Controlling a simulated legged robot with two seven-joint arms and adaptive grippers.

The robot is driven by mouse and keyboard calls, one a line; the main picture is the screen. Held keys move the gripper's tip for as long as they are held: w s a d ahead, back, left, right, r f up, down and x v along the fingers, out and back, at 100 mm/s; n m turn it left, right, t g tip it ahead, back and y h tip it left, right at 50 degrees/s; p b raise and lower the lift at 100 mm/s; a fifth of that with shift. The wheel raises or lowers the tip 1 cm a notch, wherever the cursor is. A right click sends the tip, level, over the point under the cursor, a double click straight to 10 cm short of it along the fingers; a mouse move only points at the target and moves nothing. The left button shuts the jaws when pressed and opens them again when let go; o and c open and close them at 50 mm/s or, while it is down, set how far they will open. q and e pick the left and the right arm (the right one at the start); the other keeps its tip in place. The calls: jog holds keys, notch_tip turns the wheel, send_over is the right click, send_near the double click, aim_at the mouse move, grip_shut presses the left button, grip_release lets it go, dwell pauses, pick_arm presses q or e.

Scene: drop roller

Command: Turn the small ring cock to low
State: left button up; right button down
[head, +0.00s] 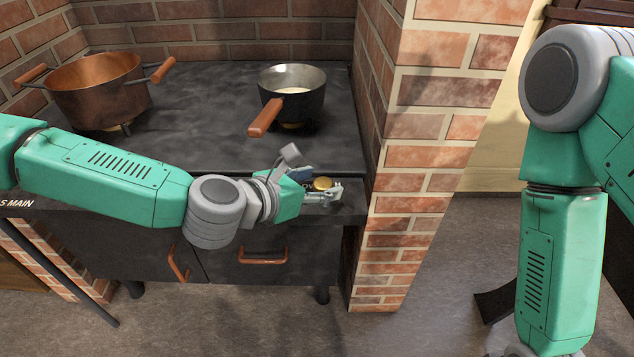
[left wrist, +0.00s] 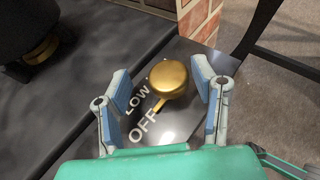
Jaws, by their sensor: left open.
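The small ring cock is a round brass knob (left wrist: 168,79) with a short pointer, on the stove's dark front panel. The pointer extends toward the printed word OFF (left wrist: 144,127); the word LOW (left wrist: 137,98) is printed just above it. In the head view the knob (head: 322,183) shows at the panel's right end, partly hidden by my gripper. My left gripper (left wrist: 163,98) is open, with one blue-padded finger on each side of the knob and visible gaps between. It also shows in the head view (head: 320,190). My right gripper is out of view.
A dark saucepan (head: 305,100) with an orange handle stands on the stove (head: 205,110) at the back right. A copper pot (head: 95,92) stands at the left. A brick pillar (head: 408,150) rises close to the right of the knob.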

pick_arm(q)
jog(key=shift+d, duration=0.4)
jog(key=shift+c, duration=0.8)
jog(key=shift+s+d, duration=0.1)
jog(key=shift+d, duration=0.4)
grip_shut()
jog(key=shift+a+f, duration=0.1)
jog(key=shift+a, duration=0.2)
jog(key=shift+a+m+g+h+b, duration=0.1)
jog(key=shift+m+g+h+b, duration=0.3)
jog(key=shift+m+g+h, duration=0.95)
jog(key=shift+m+g, duration=1.05)
jog(key=m+g+h+p, duration=0.1)
jog(key=m+g, duration=0.1)
jog(key=shift+g, duration=0.4)
jog(key=shift+m+g+p, duration=0.7)
jog(key=shift+m+g, duration=0.8)
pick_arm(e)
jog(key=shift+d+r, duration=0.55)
pick_arm(q)
jog(key=shift+a, duration=0.1)
